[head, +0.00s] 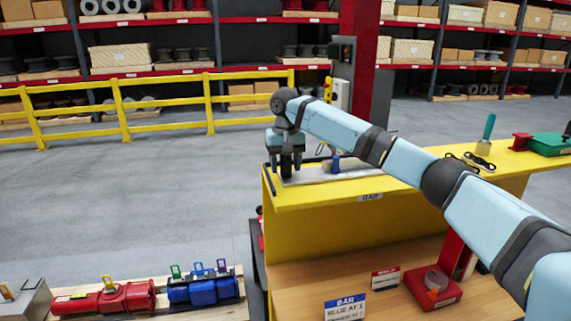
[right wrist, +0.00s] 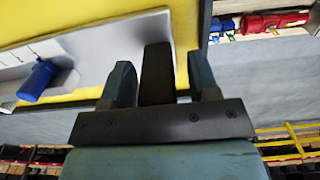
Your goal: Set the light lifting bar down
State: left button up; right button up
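The light lifting bar (head: 312,174) is a long pale grey piece with a blue block (head: 334,164) on it. It appears to lie flat on the yellow shelf top (head: 300,198), above a BAR label (head: 370,197). My right gripper (head: 286,170) points down at the bar's left end. In the right wrist view its two blue fingers (right wrist: 162,85) stand on either side of a dark upright grip (right wrist: 156,75), with a visible gap on the right side. The bar's pale surface (right wrist: 110,50) and blue block (right wrist: 37,80) show there too. My left gripper is out of view.
The yellow bench has a wooden lower shelf (head: 380,265) with a sign (head: 345,305) and a red fixture (head: 434,288). Red (head: 110,300) and blue (head: 203,290) actuators sit lower left.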

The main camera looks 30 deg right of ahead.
jog(key=shift+r, duration=0.1)
jog(key=shift+r, duration=0.4)
notch_tip(320, 180, up, 10)
jog(key=shift+f+b, duration=0.1)
jog(key=shift+b, duration=0.75)
jog(key=shift+r, duration=0.7)
jog(key=shift+f, duration=0.1)
